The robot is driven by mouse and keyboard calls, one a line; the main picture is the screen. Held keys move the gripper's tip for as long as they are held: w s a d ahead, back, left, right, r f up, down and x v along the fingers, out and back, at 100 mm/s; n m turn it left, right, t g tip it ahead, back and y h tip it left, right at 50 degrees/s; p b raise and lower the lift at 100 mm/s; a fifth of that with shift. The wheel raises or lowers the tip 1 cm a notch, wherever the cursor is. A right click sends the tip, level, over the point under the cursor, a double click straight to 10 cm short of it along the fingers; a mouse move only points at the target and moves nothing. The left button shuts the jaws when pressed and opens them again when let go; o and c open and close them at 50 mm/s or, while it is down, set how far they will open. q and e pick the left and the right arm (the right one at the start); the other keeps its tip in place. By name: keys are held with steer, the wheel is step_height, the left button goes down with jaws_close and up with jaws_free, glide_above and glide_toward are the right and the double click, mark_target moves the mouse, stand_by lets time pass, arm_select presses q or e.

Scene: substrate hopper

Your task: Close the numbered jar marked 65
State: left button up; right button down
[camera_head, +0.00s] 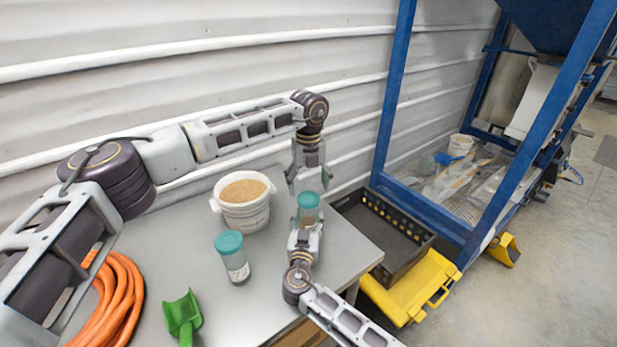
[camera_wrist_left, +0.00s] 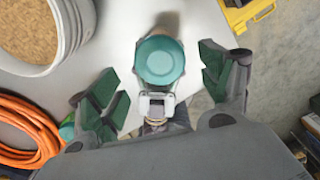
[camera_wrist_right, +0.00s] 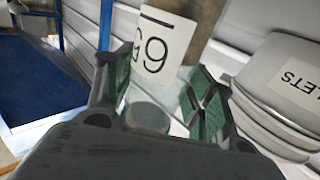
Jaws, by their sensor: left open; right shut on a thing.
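My right gripper (camera_head: 306,226) is shut on a clear jar (camera_head: 309,217) with a teal lid (camera_head: 308,199) on top, held about upright near the table's right end. In the right wrist view, the jar's white label (camera_wrist_right: 163,45) appears upside down; its 6 shows, and a finger partly covers the other digit. A round grey-green end (camera_wrist_right: 147,117) shows between the fingers. My left gripper (camera_head: 309,181) is open and empty just above the lid. The left wrist view looks down on the lid (camera_wrist_left: 159,60) between spread fingers. I cannot tell how firmly the lid is seated.
A second teal-lidded jar (camera_head: 233,258) stands on the grey table (camera_head: 180,255). A white bucket of pellets (camera_head: 244,214) stands behind it. A green scoop (camera_head: 182,317) and coiled orange hose (camera_head: 118,305) lie at the left. A black crate (camera_head: 405,262) and blue frame (camera_head: 392,90) are at the right.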

mark_target(308, 198)
arm_select(q)
steer(key=shift+f, duration=2.5)
steer(key=c, duration=1.1)
steer(key=shift+o, duration=0.2)
